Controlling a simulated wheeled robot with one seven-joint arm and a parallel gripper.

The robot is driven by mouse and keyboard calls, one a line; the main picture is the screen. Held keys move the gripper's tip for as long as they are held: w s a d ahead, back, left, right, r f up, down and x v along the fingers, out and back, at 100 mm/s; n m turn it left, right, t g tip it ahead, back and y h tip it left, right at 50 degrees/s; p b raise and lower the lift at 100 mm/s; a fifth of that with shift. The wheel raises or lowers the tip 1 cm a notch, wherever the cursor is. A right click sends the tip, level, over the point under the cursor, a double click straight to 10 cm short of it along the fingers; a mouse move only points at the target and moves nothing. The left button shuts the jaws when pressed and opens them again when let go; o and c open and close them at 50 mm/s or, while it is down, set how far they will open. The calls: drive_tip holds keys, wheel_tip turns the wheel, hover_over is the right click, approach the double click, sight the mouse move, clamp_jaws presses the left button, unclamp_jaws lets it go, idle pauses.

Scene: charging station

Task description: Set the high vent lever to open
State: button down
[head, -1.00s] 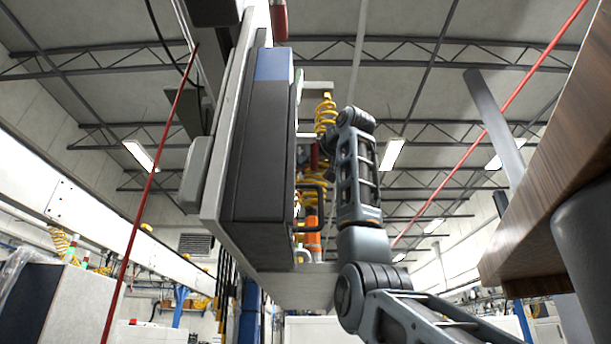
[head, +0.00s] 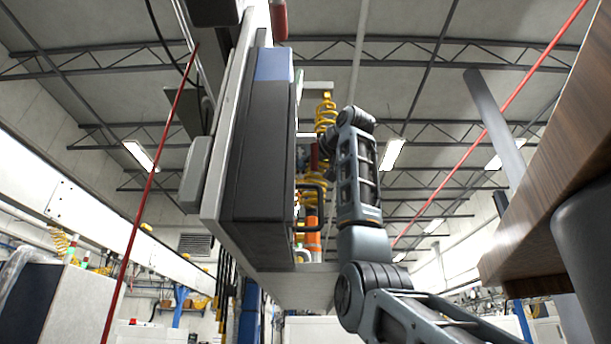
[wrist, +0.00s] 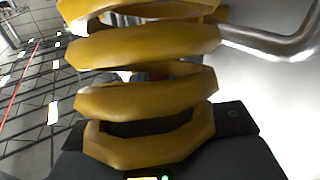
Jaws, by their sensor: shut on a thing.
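A dark red part (head: 316,156), which looks like the high vent lever's grip, shows narrowly between the wall unit and my wrist in the head view. My gripper is at the end of my raised arm, close to this part, and mostly hidden there. In the wrist view my gripper (wrist: 165,135) shows as dark parts at the bottom, behind a yellow coil that covers its fingertips. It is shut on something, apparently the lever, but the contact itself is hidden. The lever's angle cannot be told.
The yellow coiled hose (head: 326,115) hangs against my wrist and fills the middle of the wrist view (wrist: 150,45). A bent metal bar (wrist: 275,42) stands at right there. A dark cabinet (head: 258,150) is left of my arm; a wooden top (head: 550,190) is at right.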

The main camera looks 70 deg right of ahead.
drive_tip(key=shift+r, duration=0.1)
drive_tip(key=shift+d+g+y, duration=0.15)
drive_tip(key=shift+g+y, duration=0.15)
drive_tip(key=shift+y, duration=0.1)
drive_tip(key=shift+w+d+m+g+y, duration=0.2)
drive_tip(key=shift+d+m+g+y, duration=0.25)
drive_tip(key=shift+m+g, duration=0.25)
drive_tip(key=c, duration=1)
unclamp_jaws()
drive_tip(key=shift+a, duration=0.15)
